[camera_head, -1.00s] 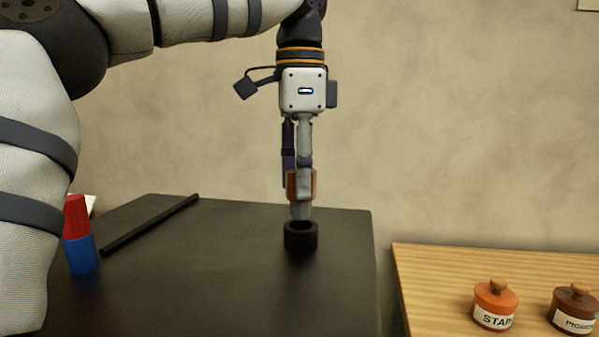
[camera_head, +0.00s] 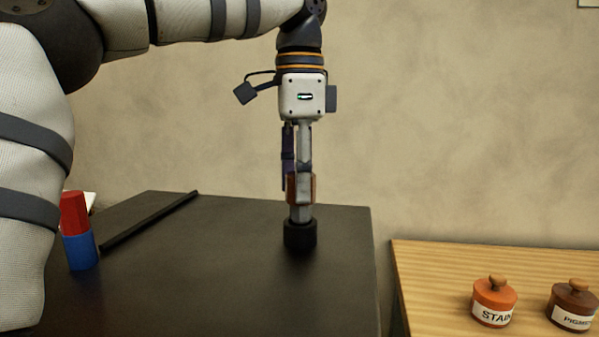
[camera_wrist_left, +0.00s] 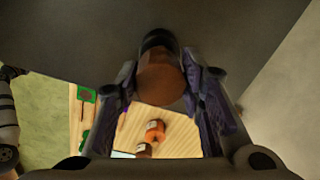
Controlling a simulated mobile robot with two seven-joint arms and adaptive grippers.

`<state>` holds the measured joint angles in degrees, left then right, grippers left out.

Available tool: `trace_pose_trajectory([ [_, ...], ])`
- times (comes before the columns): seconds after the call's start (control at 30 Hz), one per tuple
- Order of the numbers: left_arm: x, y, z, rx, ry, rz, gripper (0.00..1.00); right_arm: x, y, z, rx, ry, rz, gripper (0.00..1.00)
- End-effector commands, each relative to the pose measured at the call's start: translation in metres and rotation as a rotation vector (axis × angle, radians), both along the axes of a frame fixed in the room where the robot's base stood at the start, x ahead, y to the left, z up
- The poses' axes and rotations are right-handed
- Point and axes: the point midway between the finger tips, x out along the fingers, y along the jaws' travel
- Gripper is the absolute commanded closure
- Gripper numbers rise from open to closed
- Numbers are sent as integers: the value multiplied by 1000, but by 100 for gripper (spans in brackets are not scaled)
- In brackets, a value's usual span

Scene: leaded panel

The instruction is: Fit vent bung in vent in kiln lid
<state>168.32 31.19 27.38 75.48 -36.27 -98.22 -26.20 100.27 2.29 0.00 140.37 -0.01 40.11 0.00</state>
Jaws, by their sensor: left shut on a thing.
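The kiln lid (camera_head: 230,275) is the dark flat top of a box in the head view. The vent (camera_head: 300,238) is a short black collar standing on it, right of the middle. My left gripper (camera_head: 301,190) points straight down over the vent, shut on the brown vent bung (camera_head: 314,189). In the left wrist view the round bung (camera_wrist_left: 160,82) sits between the two fingers, with the dark vent (camera_wrist_left: 158,40) just beyond it. The grey lower tip meets the collar's top and hides its opening. I cannot tell whether the bung is inside. My right gripper is not in view.
A red and blue cylinder (camera_head: 80,235) stands at the left of the lid, near my arm. A black rod (camera_head: 150,220) lies behind it. A wooden table (camera_head: 430,275) at the right holds an orange stain pot (camera_head: 493,302) and a brown pigment pot (camera_head: 573,305).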

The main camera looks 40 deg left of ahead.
Motion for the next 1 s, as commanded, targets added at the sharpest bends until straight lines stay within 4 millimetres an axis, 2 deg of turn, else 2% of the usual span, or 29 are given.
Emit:
trace_pose_trajectory([
  [1.0,0,0,-25,-1,-1,0,100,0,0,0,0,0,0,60],
])
